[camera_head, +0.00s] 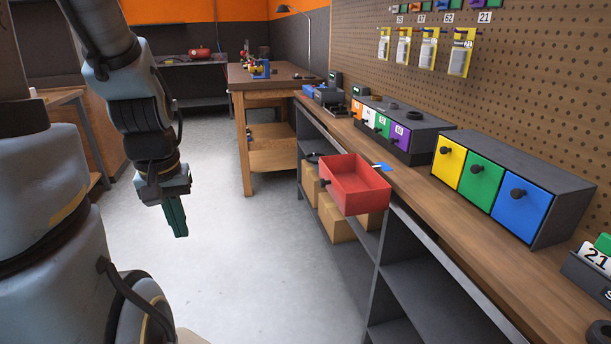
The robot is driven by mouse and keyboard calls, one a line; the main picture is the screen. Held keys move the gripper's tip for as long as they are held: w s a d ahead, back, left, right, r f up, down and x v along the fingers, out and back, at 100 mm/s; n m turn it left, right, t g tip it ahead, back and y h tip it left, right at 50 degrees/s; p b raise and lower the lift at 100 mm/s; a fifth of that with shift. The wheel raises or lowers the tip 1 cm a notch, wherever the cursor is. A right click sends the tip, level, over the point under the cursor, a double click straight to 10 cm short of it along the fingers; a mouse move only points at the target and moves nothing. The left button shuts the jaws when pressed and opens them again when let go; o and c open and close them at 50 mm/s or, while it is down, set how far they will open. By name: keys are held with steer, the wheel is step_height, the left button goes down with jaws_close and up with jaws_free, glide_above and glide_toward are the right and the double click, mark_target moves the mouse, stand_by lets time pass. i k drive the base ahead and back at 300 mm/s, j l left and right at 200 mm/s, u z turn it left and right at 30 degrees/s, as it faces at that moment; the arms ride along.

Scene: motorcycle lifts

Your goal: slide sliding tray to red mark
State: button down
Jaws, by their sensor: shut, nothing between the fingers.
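A red open-topped tray (358,192) with a small dark knob on its left side sits at the left edge of the long wooden bench. It juts out over the floor and looks empty. It is the only tray I see that could be the sliding tray. I cannot make out a red mark; a small blue patch (383,168) lies on the bench just right of the tray. My gripper (176,218) hangs over the open floor, left of the tray and well apart from it. Its fingers point down, shut and empty.
On the bench stand a yellow, green and blue drawer unit (547,186) and a smaller drawer unit (411,122). Shelves under the bench hold cardboard boxes (352,224). A wooden table (243,92) stands behind. The grey floor between my arm and bench is clear.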

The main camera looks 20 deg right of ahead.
mark_target(353, 185)
steer(key=i+j, duration=0.7)
steer(key=i, duration=0.15)
